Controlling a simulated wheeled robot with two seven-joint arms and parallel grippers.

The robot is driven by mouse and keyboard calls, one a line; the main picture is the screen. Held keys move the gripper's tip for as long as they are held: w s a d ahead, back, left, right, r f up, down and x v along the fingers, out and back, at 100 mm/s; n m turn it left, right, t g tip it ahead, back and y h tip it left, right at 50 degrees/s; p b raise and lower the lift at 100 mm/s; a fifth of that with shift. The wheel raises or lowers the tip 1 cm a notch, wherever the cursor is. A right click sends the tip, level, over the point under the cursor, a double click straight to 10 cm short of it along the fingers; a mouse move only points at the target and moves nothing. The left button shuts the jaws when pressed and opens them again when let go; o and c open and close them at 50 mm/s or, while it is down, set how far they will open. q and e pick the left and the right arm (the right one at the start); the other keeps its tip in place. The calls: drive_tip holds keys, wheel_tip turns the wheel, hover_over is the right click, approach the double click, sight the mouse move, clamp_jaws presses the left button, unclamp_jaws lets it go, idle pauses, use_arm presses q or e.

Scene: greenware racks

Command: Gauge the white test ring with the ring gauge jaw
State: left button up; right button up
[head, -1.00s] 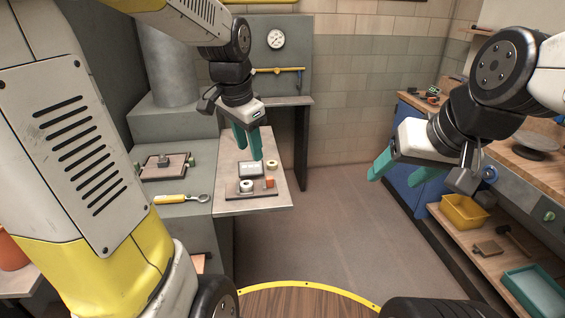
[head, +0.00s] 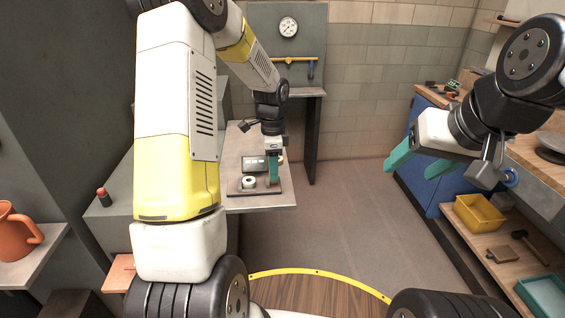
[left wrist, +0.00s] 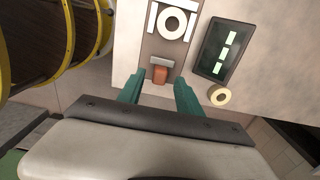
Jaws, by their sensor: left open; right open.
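The white test ring (head: 249,181) lies on the dark gauge board (head: 236,191) on the near table. In the left wrist view the white ring (left wrist: 173,22) sits between pale jaw bars (left wrist: 151,18). An orange block (left wrist: 160,75) with a grey top piece is on the same board, below the ring in that view. My left gripper (head: 273,180) is low over the board and open. Its teal fingers in the left wrist view (left wrist: 157,86) stand on either side of the orange block; contact cannot be told. My right gripper (head: 416,164) is open and empty above the floor.
A dark display (left wrist: 216,49) with pale marks and a cream ring (left wrist: 220,96) lie beside the board. A wall panel with a dial (head: 288,27) stands behind. A shelf with a yellow bin (head: 478,213) is at right, an orange jug (head: 15,236) at left.

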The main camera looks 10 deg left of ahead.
use_arm(q)
drive_tip(key=shift+f, duration=0.95)
clamp_jaws()
idle(0.7)
